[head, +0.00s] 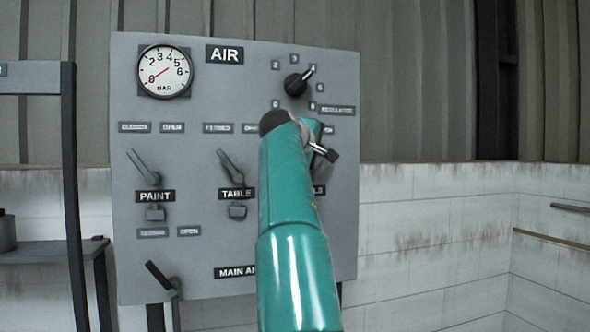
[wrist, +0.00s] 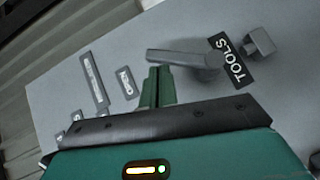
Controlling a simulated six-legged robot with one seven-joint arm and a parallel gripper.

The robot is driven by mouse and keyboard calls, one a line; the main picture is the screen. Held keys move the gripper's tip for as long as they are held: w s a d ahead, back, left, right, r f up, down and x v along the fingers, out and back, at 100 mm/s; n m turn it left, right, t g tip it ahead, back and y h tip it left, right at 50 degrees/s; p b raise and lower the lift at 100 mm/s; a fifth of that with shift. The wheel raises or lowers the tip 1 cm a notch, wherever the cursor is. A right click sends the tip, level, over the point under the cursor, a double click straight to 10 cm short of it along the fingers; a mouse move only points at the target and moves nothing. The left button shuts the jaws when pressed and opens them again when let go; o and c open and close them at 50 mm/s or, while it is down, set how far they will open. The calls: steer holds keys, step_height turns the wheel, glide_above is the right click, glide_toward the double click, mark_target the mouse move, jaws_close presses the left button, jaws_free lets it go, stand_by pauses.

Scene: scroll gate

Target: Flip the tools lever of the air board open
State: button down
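The tools lever (wrist: 185,60) is a grey handle beside the black TOOLS label (wrist: 232,60) in the wrist view. Its free end points left in that picture, toward the side of the OPEN plate (wrist: 125,82). My gripper (wrist: 160,72) has its green fingers close together, with their tips just under the lever near its free end. I cannot tell whether they touch it. Nothing shows between the fingers. In the head view my teal arm covers most of the tools section of the air board (head: 350,80), and the fingers are hidden.
The paint lever (head: 137,165) and table lever (head: 231,165) both tilt up-left. The gauge (head: 165,71) needle points near 0. A black knob (head: 296,84) is at the upper right, and a main air lever (head: 160,275) at lower left. A dark shelf frame (head: 72,180) stands left.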

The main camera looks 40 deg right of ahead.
steer(key=shift+s, duration=0.15)
steer(key=v, duration=1.3)
steer(key=shift+a, duration=0.35)
steer(key=shift+r, duration=0.1)
steer(key=s+a+f+t+y, duration=0.15)
steer(key=a+f+y, duration=0.35)
steer(key=a+f, duration=0.55)
steer(key=s+a+f+t+y, duration=0.15)
steer(key=a+f+y, duration=0.45)
steer(key=f, duration=0.8)
steer(key=s+a+f+y, duration=0.1)
steer(key=s+a+f, duration=0.3)
steer(key=a+f, duration=0.2)
steer(key=s+a+f+g+y, duration=0.1)
steer(key=s+a+f, duration=0.3)
steer(key=f, duration=0.6)
steer(key=s+a+f+m+g+y, duration=0.1)
steer(key=s+a+f, duration=0.3)
steer(key=a+f, duration=0.4)
steer(key=shift+s+f+y, duration=0.2)
steer(key=shift+y, duration=0.4)
